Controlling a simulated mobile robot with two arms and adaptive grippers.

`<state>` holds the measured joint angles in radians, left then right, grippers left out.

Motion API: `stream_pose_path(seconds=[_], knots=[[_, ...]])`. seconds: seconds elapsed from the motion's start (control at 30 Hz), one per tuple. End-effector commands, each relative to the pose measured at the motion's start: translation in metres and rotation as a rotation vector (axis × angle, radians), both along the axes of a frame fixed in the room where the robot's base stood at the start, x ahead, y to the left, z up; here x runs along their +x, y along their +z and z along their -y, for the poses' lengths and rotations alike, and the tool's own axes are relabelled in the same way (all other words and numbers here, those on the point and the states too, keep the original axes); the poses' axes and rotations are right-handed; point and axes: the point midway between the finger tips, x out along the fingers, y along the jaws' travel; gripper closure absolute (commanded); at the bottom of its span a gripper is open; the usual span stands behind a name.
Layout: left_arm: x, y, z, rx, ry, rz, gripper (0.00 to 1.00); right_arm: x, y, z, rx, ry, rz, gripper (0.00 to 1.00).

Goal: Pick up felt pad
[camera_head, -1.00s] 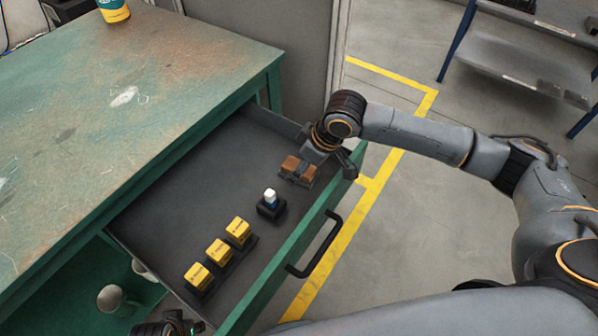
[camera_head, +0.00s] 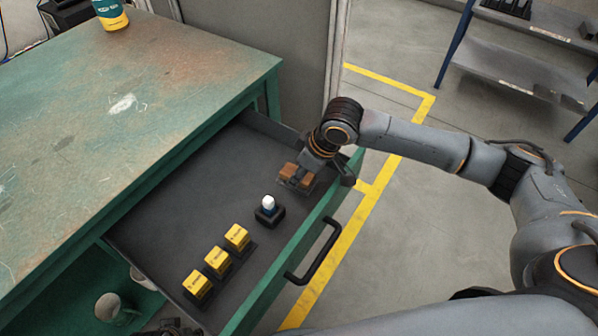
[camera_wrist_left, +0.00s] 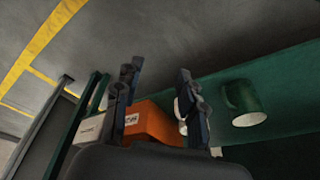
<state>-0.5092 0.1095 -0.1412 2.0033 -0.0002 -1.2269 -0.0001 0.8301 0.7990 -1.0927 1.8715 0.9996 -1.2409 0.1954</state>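A brown block (camera_head: 288,170), which may be the felt pad, sits in a small dark holder near the far right end of the open drawer. I cannot read a label on it. My right gripper (camera_head: 301,175) reaches down over this block. The wrist and fingers hide its middle, and I cannot tell whether the fingers are closed on it. My left gripper shows only as a dark part at the bottom edge of the head view (camera_head: 172,328). In the left wrist view its fingers (camera_wrist_left: 158,78) are apart with nothing held between them.
The drawer (camera_head: 185,195) also holds a white-topped item (camera_head: 268,204) in a dark holder and three yellow blocks (camera_head: 217,261) in a row. The green workbench (camera_head: 90,130) stands at left. A mug (camera_head: 108,307) is below. The left wrist view shows an orange box (camera_wrist_left: 152,125).

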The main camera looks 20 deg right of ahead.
Motion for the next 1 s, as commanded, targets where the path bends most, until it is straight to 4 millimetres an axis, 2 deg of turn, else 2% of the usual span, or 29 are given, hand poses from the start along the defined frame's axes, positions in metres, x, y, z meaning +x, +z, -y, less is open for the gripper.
stream_pose_path(seconds=[0.07,0.27,0.5,0.7,1.0], knots=[[-0.001,-0.003,0.0,0.0,0.0,-0.002,0.6,0.0,0.006,0.0,0.001,0.0,0.001,0.94],[-0.007,-0.037,-0.001,0.004,-0.003,-0.027,0.6,0.001,0.034,-0.001,0.003,0.0,0.003,0.94],[-0.033,-0.095,-0.004,0.007,-0.009,-0.062,0.6,-0.049,0.094,-0.011,0.002,0.004,0.005,0.94],[-0.05,-0.12,-0.006,0.008,-0.013,-0.076,0.6,-0.09,0.11,-0.019,0.002,0.004,0.003,0.94],[-0.068,-0.141,-0.009,0.009,-0.016,-0.089,0.6,-0.126,0.125,-0.026,0.002,0.001,0.002,0.94]])
